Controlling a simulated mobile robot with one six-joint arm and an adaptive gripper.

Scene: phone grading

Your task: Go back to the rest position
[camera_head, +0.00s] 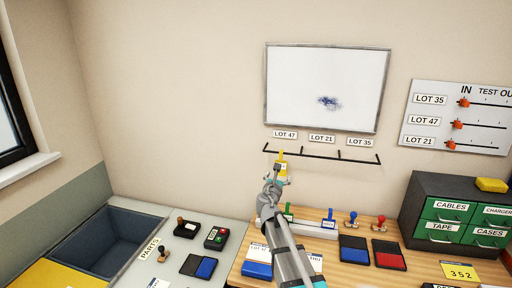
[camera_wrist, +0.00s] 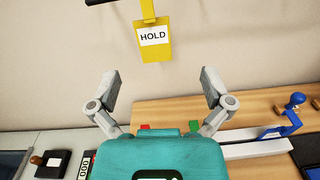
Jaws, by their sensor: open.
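My gripper (camera_head: 274,175) is raised in front of the wall, just below the black hook rail (camera_head: 322,153). In the wrist view my gripper (camera_wrist: 157,85) has its two fingers spread wide with nothing between them. A yellow tag (camera_wrist: 151,38) marked HOLD hangs from the rail under the LOT 47 label (camera_head: 285,134). The tag also shows in the head view (camera_head: 282,156), partly behind my gripper. In the wrist view it is beyond the fingertips and apart from them.
Below stands a wooden bench (camera_head: 328,246) with stamps, ink pads and a rack. A drawer cabinet (camera_head: 421,190) is at the right. A grey bin (camera_head: 108,238) sits at the left. A whiteboard (camera_head: 300,80) and a sliding-marker board (camera_head: 425,130) are on the wall.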

